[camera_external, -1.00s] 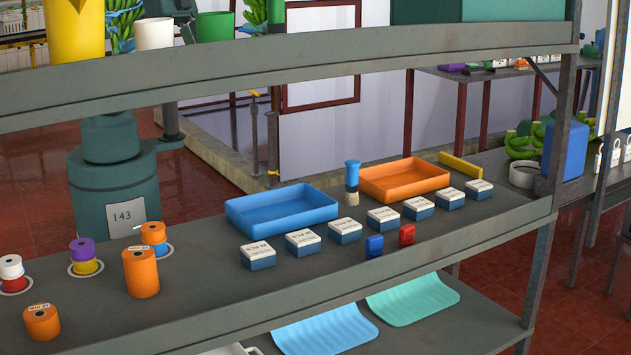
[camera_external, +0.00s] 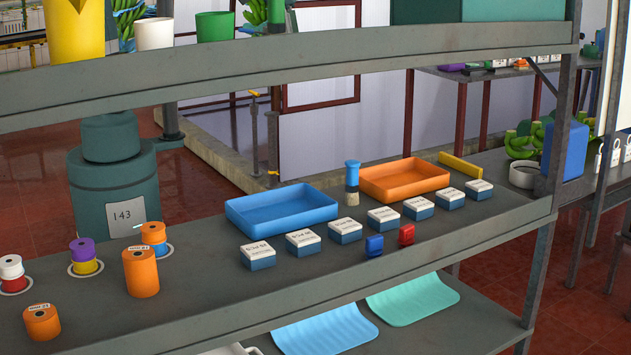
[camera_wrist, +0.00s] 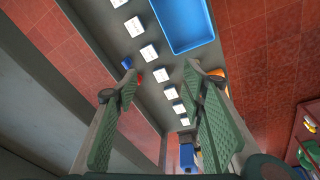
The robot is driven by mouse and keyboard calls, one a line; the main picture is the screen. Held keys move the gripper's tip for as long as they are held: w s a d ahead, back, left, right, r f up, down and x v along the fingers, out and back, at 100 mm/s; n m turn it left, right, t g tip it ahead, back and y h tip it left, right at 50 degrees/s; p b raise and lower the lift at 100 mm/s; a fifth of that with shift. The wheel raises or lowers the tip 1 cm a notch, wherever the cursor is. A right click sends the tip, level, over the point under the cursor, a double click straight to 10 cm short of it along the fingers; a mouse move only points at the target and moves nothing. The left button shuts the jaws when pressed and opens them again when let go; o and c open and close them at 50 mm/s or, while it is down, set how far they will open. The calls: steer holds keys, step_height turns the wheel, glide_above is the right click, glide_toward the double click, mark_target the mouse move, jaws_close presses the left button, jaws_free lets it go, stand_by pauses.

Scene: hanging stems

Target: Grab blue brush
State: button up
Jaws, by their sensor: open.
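The blue brush (camera_external: 352,178) stands upright on the middle shelf in the external view, blue handle up and pale bristles down. It is between the blue tray (camera_external: 282,208) and the orange tray (camera_external: 405,180), behind the row of white-topped boxes. My gripper (camera_wrist: 160,76) shows in the wrist view as two green fingers spread wide apart with nothing between them held. It is above the shelf with the boxes. I cannot make out the brush in the wrist view; the right finger may hide it. The blue tray (camera_wrist: 184,25) is at the top there. The gripper is not visible in the external view.
White-topped boxes (camera_external: 345,231) line the shelf front, with a small blue block (camera_external: 374,246) and red block (camera_external: 406,235) before them. Spools, including a tall orange one (camera_external: 140,272), stand at left. An upper shelf (camera_external: 300,75) runs above. A yellow block (camera_external: 460,166) lies at back right.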

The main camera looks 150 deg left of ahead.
mark_target(352, 161)
steer(key=s+a+f+n+g+h, duration=0.1)
steer(key=s+a+f+n, duration=0.15)
steer(key=a, duration=0.75)
steer(key=s+a+f+n+g, duration=0.1)
steer(key=a+f+n, duration=0.15)
steer(key=a, duration=0.85)
steer(key=shift+n, duration=0.4)
steer(key=f, duration=2.4)
steer(key=shift+d, duration=0.35)
steer(key=shift+f, duration=0.55)
steer(key=shift+f, duration=1.3)
steer(key=shift+f, duration=0.1)
steer(key=shift+w+f, duration=0.15)
steer(key=shift+f, duration=2.35)
steer(key=shift+c, duration=0.3)
steer(key=c, duration=1)
